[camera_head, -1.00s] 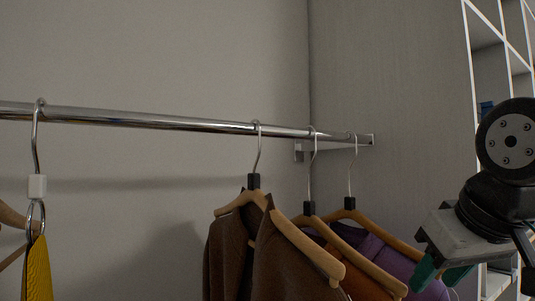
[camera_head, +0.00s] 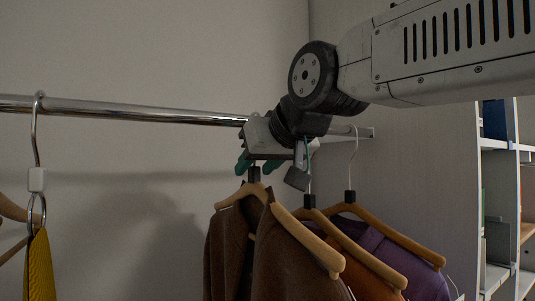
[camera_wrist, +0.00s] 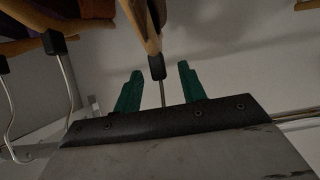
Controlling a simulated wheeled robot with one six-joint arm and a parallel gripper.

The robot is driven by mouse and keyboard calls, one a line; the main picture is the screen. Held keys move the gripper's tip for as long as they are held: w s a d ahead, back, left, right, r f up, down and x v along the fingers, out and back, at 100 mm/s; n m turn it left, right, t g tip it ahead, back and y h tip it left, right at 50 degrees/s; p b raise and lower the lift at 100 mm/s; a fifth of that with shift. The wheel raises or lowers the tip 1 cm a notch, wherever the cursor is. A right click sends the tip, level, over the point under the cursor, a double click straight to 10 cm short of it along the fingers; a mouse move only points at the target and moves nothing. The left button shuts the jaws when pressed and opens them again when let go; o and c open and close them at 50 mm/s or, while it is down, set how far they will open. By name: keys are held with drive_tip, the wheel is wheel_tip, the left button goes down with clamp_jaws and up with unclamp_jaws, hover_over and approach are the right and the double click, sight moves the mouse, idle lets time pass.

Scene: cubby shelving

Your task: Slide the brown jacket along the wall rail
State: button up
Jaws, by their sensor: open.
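The brown jacket (camera_head: 225,255) hangs on a wooden hanger from the chrome wall rail (camera_head: 150,114). My gripper (camera_head: 258,165) is at this hanger's hook, just above the black collar (camera_head: 254,175), and hides the hook's upper part. In the wrist view, my gripper's two green fingers (camera_wrist: 157,90) stand apart, open, with the thin metal hook and its black collar (camera_wrist: 157,68) between them. The fingers do not appear to touch the hook.
An orange garment (camera_head: 368,285) and a purple garment (camera_head: 420,284) hang close to the right of the jacket. A yellow item (camera_head: 38,270) hangs at the far left. The rail between it and the jacket is clear. Cubby shelving (camera_head: 497,200) stands at the right.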

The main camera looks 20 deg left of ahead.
drive_tip(key=shift+x, duration=0.95)
clamp_jaws()
drive_tip(key=s+a, duration=0.8)
drive_tip(key=s, duration=0.2)
drive_tip(key=shift+s+a, duration=0.2)
drive_tip(key=shift+a, duration=0.15)
idle(0.5)
unclamp_jaws()
drive_tip(key=shift+d, duration=0.1)
